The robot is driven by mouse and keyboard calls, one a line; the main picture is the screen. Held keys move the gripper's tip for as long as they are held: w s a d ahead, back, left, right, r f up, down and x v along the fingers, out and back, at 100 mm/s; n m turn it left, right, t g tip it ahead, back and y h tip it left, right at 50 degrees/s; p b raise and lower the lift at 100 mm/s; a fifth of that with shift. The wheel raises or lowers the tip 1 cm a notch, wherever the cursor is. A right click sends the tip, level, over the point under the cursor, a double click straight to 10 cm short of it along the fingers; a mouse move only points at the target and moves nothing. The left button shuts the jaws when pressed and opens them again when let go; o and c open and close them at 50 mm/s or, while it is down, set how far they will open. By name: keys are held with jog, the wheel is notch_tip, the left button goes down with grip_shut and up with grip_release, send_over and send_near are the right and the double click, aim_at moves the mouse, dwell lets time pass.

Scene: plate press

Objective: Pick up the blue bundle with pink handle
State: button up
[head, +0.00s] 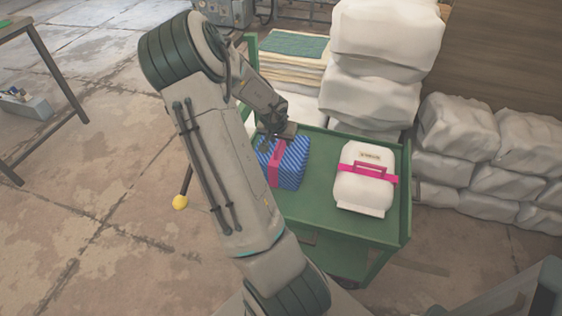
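The blue striped bundle (291,168) lies on the top of a green cart (320,217). A pink band (273,165) runs over it, and my arm hides part of its left side. My gripper (268,143) is at the bundle's upper left, pointing down at it, at or just above its top. The fingertips are small and dark here, and I cannot tell whether they are open or shut, or whether they touch the pink handle.
A white bundle with a pink handle (365,178) lies to the right on the same cart. White sacks (375,60) are stacked behind it, with more sacks (465,150) at the right. A folded stack (293,60) stands behind the cart. Open floor (100,190) lies left.

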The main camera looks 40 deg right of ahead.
jog(key=shift+w+d+f, duration=0.15)
jog(key=shift+d+f, duration=0.05)
jog(key=shift+f, duration=0.3)
jog(key=shift+f, duration=0.1)
grip_shut()
dwell(1.3)
